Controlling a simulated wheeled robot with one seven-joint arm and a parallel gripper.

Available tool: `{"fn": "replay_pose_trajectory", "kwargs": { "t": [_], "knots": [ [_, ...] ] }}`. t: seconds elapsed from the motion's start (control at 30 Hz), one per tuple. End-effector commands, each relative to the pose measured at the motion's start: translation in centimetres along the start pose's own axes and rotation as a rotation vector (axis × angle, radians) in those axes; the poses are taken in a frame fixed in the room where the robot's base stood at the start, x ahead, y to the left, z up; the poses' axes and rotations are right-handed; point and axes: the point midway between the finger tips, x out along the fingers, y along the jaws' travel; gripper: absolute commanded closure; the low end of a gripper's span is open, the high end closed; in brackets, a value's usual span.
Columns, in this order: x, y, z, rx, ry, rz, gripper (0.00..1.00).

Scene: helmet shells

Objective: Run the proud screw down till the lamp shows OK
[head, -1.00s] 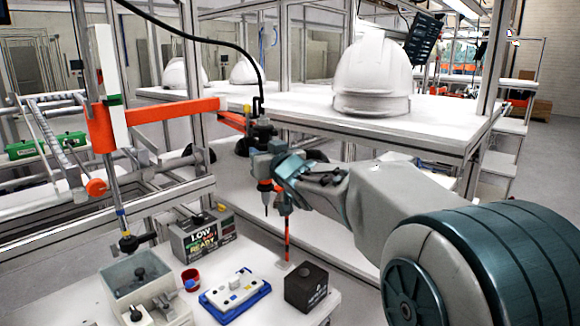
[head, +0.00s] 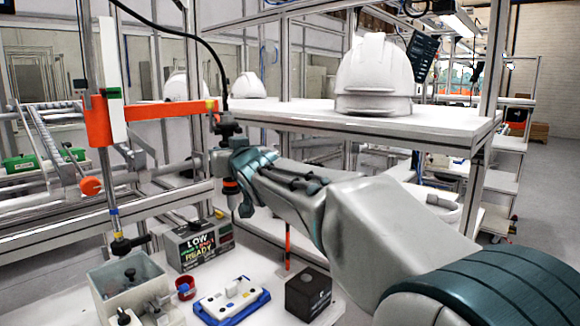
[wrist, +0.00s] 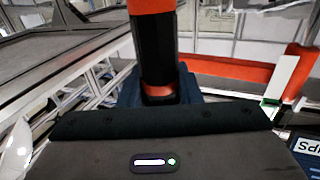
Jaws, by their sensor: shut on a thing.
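My gripper (head: 240,180) is shut on a red-and-black power driver (head: 230,187), which hangs upright under a black cable. In the wrist view the driver (wrist: 157,55) stands between the jaws. It is above and behind the bench, clear of the work. A white part (head: 228,298) with small knobs and screw heads sits on a blue tray (head: 262,304). Which screw stands proud is too small to tell. The lamp box (head: 200,242) shows LOW and READY lettering; I cannot make out an OK. The driver's bit is hidden by my gripper.
A black block (head: 308,293) stands right of the tray, and a red cup (head: 185,289) left of it. A grey bin (head: 130,284) is at the bench's left. An orange support arm (head: 150,113) reaches beside the driver. A white helmet (head: 375,78) rests on the shelf behind.

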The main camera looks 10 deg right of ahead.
Motion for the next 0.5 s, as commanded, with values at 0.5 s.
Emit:
{"fn": "replay_pose_trajectory", "kwargs": {
  "t": [0.5],
  "knots": [
    [-0.1, 0.3, 5.0, 0.001, -0.002, 0.001, 1.0]
  ]
}}
